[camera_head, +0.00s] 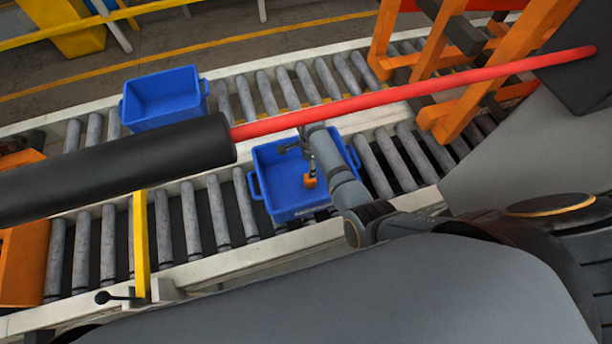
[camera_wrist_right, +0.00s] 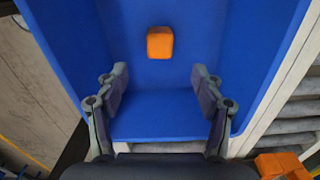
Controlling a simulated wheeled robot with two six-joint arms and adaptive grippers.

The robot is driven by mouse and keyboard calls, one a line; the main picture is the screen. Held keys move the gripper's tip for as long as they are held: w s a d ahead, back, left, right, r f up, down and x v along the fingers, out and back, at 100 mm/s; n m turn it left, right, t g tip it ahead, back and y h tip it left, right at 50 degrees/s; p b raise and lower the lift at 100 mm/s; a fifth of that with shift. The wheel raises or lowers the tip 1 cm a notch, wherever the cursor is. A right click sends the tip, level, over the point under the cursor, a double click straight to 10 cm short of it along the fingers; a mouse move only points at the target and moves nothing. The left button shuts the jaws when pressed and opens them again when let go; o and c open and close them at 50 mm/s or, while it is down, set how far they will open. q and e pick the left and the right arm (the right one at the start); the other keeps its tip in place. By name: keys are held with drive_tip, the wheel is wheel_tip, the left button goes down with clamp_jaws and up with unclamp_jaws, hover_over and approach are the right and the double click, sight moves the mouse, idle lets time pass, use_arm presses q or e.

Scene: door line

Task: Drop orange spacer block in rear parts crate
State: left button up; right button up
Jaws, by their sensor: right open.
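The orange spacer block (camera_head: 309,181) is inside the nearer blue crate (camera_head: 258,186), and it also shows in the right wrist view (camera_wrist_right: 160,42), apart from my fingers. That crate sits on the nearer roller conveyor and has a small label on its near side. My right gripper (camera_head: 303,163) reaches down over this crate. In the right wrist view its two fingers (camera_wrist_right: 160,88) are spread wide with nothing between them. A second blue crate (camera_head: 160,100) stands on the farther conveyor, at the upper left; its visible inside looks empty. My left gripper is not in view.
A red bar (camera_head: 420,92) with a thick black sleeve (camera_head: 120,168) crosses the head view in front of the conveyors. Orange framing (camera_head: 455,75) stands at the upper right. A yellow post (camera_head: 141,243) stands by the near rail. Bare rollers (camera_head: 205,212) lie left of the nearer crate.

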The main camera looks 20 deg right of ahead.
wheel_tip(320, 180, up, 7)
idle(0.3)
idle(0.5)
